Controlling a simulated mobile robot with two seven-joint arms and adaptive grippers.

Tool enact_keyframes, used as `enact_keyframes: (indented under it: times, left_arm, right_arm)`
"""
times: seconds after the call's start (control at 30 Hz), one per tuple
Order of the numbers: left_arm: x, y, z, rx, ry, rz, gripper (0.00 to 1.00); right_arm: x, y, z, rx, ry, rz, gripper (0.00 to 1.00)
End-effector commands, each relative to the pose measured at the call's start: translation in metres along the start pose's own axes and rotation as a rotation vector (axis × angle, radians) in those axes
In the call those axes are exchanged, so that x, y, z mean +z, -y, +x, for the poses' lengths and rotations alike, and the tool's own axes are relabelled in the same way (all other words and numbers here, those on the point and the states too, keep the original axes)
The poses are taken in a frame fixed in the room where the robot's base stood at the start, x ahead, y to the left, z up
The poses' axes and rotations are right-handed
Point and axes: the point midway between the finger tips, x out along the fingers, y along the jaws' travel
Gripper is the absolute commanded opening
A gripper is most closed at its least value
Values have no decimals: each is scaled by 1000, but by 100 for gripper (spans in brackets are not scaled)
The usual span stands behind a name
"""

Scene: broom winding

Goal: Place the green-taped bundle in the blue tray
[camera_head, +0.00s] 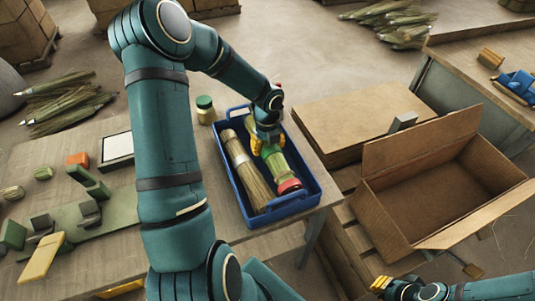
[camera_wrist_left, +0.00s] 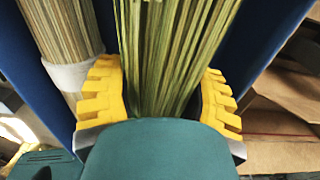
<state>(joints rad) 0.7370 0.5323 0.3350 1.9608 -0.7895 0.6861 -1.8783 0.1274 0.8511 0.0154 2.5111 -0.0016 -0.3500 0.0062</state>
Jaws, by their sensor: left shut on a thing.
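The blue tray (camera_head: 247,213) stands on the wooden table at centre. The green-taped bundle (camera_head: 279,166), with a red band near its front end, is within the tray's outline on its right side. I cannot tell whether it touches the tray floor. My left gripper (camera_head: 266,146) is over its upper part; in the left wrist view the yellow fingers (camera_wrist_left: 165,103) are on both sides of the green stalks (camera_wrist_left: 172,50). My arm hides the bundle's far end. My right gripper (camera_head: 382,285) is low at the right, away from the tray; its opening is unclear.
A white-taped straw bundle (camera_head: 248,172) lies in the tray's left half, beside the green one. A green-lidded jar (camera_head: 205,110) stands by the tray's far left corner. An open cardboard box (camera_head: 445,190) sits to the right. Tools and blocks occupy the table's left.

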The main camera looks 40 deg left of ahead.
Motion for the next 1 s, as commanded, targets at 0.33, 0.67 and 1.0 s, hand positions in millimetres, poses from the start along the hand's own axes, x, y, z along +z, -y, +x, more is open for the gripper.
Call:
enact_keyframes:
  times: [0.33, 0.67, 1.0]
  left_arm:
    - [1, 0, 29, 0, 0, 0, 19]
    - [0, 0, 33, 1, 0, 0, 71]
    - [0, 0, 30, 0, 0, 0, 71]
  right_arm:
    - [2, -3, 8, -1, 3, -2, 0]
    - [2, -3, 9, 0, 3, -2, 0]
    - [2, -3, 8, 0, 2, -2, 0]
